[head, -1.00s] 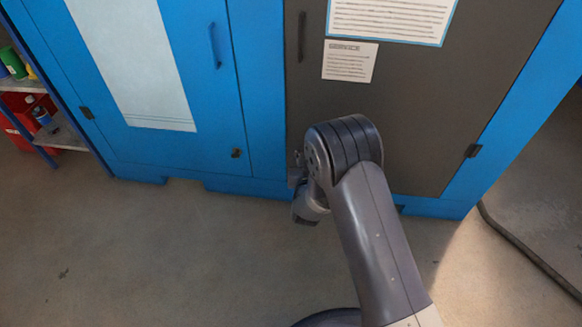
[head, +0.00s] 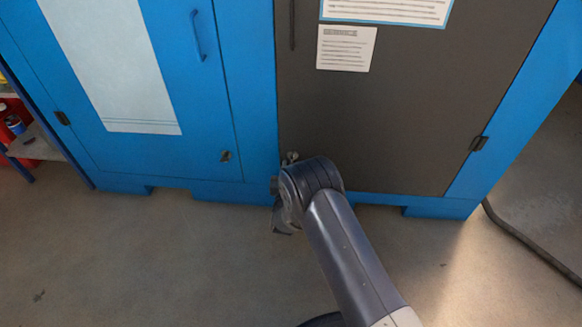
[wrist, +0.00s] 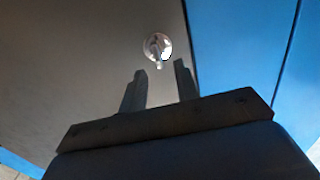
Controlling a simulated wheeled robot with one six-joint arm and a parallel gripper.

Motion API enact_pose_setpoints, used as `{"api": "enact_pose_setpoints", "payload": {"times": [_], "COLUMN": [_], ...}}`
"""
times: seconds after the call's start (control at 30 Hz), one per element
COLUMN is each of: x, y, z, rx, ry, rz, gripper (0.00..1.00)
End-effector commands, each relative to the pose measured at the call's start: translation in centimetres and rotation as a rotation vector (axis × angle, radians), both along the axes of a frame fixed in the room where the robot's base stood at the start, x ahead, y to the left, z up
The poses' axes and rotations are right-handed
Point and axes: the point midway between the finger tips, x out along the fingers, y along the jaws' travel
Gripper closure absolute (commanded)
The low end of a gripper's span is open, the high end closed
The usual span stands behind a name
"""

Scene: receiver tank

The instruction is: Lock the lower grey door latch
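The grey door (head: 400,110) fills the right part of the cabinet in the head view. Its lower latch (head: 291,157) is a small metal piece at the door's lower left corner, just above my arm. In the wrist view the latch (wrist: 157,47) is a round shiny plate with a small lever on it, pointing roughly up and down in the picture. My gripper (wrist: 160,69) is open and empty, its two dark fingers apart and pointing toward the latch. The latch appears just beyond the fingertips; no contact shows. In the head view my arm hides the fingers.
A paper notice (head: 346,48) is on the grey door. A hinge (head: 479,143) is at its right edge. A shelf (head: 35,142) stands far left. The floor before the cabinet is clear.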

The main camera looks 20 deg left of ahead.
Motion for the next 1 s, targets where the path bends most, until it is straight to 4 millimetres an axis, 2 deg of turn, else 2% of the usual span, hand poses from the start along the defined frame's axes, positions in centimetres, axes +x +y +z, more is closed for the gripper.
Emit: {"api": "enact_pose_setpoints", "payload": {"times": [0.1, 0.2, 0.5, 0.87, 1.0], "x": [1.4, 1.9, 2.2, 2.1, 2.1], "y": [0.3, 0.4, 0.5, 0.5, 0.5], "z": [-0.2, -0.1, 0.0, 0.0, 0.0], "rx": [0.002, 0.000, 0.000, 0.000, 0.000], "ry": [-0.001, -0.001, 0.001, 0.000, 0.000], "rz": [-0.001, 0.000, 0.001, 0.001, 0.001], "gripper": [0.70, 0.70, 0.70, 0.99, 1.00]}}
